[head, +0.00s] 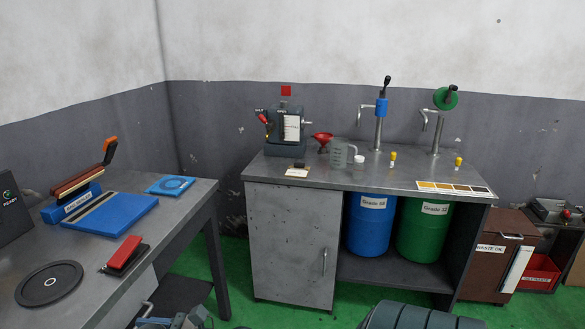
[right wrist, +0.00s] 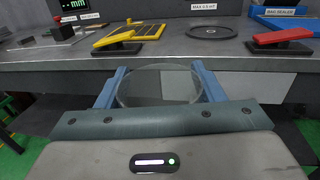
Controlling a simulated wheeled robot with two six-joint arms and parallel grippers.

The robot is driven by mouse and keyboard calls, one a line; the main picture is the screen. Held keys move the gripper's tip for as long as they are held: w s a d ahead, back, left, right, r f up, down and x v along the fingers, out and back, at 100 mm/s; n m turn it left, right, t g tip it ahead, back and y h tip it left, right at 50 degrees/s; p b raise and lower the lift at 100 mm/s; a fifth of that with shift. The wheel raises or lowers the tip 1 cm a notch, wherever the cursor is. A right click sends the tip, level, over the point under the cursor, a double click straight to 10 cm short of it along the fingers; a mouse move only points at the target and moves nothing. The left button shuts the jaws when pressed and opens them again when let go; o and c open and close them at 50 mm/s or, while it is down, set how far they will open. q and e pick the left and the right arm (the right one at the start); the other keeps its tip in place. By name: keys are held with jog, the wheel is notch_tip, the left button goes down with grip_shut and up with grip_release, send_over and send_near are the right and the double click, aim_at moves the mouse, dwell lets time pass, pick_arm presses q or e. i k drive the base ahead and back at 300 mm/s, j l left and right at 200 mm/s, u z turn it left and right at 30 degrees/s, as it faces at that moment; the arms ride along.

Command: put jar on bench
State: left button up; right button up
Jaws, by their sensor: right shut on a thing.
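The jar (right wrist: 158,88) is a clear round vessel. In the right wrist view its circular rim shows between the two blue fingers of my right gripper (right wrist: 160,70), which is shut on it. A grey bench (right wrist: 60,72) is just beyond the jar, its front edge running across the view. In the head view, part of what looks like my right gripper (head: 155,321) shows at the bottom edge, right of the left bench (head: 190,192); the jar cannot be made out there. My left gripper is not in view.
The left bench holds a black disc (head: 50,283), a red-handled tool (head: 125,253), a bag sealer (head: 72,206) and a blue mat (head: 120,217). The right wrist view adds a yellow tool (right wrist: 122,36).

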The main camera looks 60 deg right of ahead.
aim_at(268, 163)
jog(key=i+l+z, duration=0.25)
jog(key=l, duration=0.3)
jog(key=i+l+z, duration=0.2)
jog(key=l, duration=0.35)
jog(key=i+l+z, duration=0.25)
jog(key=i+l, duration=0.2)
